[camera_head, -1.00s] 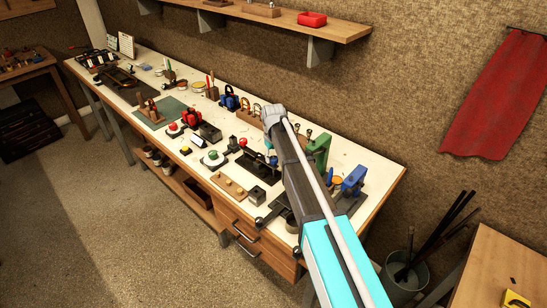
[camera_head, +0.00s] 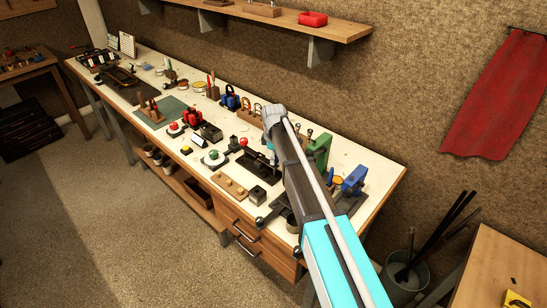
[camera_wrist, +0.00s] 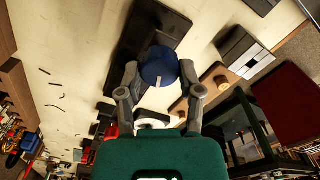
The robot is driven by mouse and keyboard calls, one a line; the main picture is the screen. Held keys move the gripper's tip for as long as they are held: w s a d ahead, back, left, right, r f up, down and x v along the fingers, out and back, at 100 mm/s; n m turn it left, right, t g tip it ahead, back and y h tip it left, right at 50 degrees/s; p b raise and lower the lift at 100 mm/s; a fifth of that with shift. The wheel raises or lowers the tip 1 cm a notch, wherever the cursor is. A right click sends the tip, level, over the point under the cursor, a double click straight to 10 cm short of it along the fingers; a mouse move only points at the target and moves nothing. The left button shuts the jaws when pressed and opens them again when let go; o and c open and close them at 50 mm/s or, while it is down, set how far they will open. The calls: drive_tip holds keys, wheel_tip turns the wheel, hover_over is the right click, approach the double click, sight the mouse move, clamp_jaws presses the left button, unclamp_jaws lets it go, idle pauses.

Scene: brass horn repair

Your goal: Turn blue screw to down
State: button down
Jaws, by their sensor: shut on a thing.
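In the wrist view the blue screw (camera_wrist: 155,62) is a round blue head with a short pale mark on its rim. The mark points toward the bottom of that picture. The screw stands on a dark block (camera_wrist: 140,35) on the pale bench. My gripper (camera_wrist: 159,72) has one grey finger on each side of the blue head and is shut on it. In the head view my arm reaches over the bench, and the screw and fingertips are mostly hidden behind it.
The workbench (camera_head: 335,158) is crowded. A green press (camera_head: 319,152) and a blue press (camera_head: 354,180) stand right of my arm. A wooden block with pegs (camera_head: 229,186) and a small metal block (camera_head: 257,194) lie near the front edge.

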drive_tip(key=n, duration=0.7)
drive_tip(key=shift+s, duration=0.1)
drive_tip(key=n, duration=0.7)
drive_tip(key=shift+d, duration=0.1)
idle(0.3)
drive_tip(key=shift+c, duration=1.3)
unclamp_jaws()
drive_tip(key=shift+m, duration=0.4)
